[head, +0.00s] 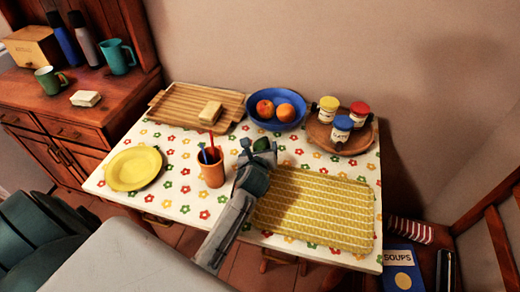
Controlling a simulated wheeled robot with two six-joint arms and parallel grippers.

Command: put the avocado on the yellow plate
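The yellow plate (134,168) lies empty at the left end of the table. The avocado (261,145) is a small dark green shape near the middle of the table, partly hidden by my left gripper. My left gripper (259,150) is at the avocado, with its fingers seen around it. I cannot tell whether the fingers press on it or stand open, or whether it is lifted. My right gripper is not in view.
A brown cup (212,174) with a red and a blue stick stands just left of my gripper. Behind are a wooden tray (178,104), a blue fruit bowl (262,119) and a round tray (322,139) with jars. A yellow mat (313,210) lies right. Cloth near the plate is clear.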

